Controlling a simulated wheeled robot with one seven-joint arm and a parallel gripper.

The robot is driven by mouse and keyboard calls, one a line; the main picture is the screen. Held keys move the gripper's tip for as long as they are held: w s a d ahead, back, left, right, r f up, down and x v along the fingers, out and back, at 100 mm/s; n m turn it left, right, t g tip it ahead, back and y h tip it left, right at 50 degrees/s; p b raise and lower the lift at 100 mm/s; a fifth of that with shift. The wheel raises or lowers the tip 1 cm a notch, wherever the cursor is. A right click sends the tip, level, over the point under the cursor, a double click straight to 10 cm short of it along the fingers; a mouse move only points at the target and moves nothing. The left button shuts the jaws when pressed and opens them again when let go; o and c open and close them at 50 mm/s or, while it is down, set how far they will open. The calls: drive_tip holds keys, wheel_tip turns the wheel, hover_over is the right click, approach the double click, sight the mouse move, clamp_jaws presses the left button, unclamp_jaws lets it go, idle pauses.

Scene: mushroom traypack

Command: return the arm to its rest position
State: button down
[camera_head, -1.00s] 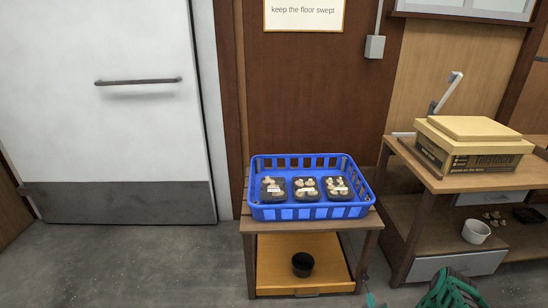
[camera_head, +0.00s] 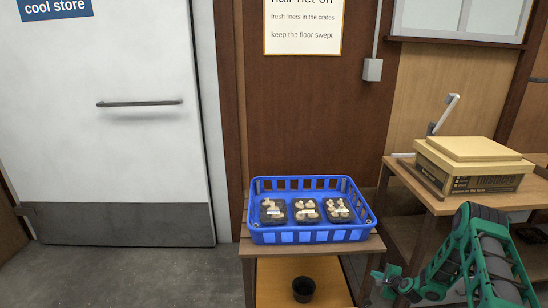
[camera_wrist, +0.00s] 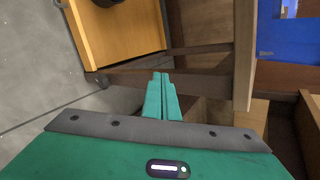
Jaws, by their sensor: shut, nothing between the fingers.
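My green arm rises at the lower right of the head view, with my gripper (camera_head: 388,280) at its left end, in front of the right leg of the small wooden stand (camera_head: 376,246). In the wrist view my gripper (camera_wrist: 160,78) has its two green fingers together, with nothing between them. The fingers point toward the stand's lower part and appear apart from it.
A blue crate (camera_head: 308,236) with three mushroom trays (camera_head: 307,211) stands on the stand. A black pot (camera_head: 303,289) sits on its lower shelf (camera_head: 275,270). A workbench (camera_head: 440,204) with a cardboard box (camera_head: 470,168) is at right. Floor at left is clear.

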drive_tip(key=s+d+r+n+g, duration=0.15)
drive_tip(key=r+n, duration=0.25)
drive_tip(key=r, duration=0.6)
drive_tip(key=s+r+n+g, duration=0.2)
drive_tip(key=r+n, duration=0.1)
drive_tip(key=r, duration=0.8)
drive_tip(key=s+d+r+n+g+h, duration=0.1)
drive_tip(key=s+r+n+g+h, duration=0.15)
drive_tip(key=s+r, duration=1.2)
drive_tip(key=s+a+r+n+g, duration=0.1)
drive_tip(key=s+r, duration=0.4)
drive_tip(key=s, duration=0.7)
drive_tip(key=s+a+r+n+g, duration=0.2)
drive_tip(key=s+a+r, duration=0.2)
drive_tip(key=s, duration=0.8)
drive_tip(key=s+a+r+n+g+y, duration=0.1)
drive_tip(key=s+a+r+n, duration=0.1)
drive_tip(key=s+r, duration=0.5)
drive_tip(key=s, duration=0.6)
drive_tip(key=shift+a+r, duration=0.25)
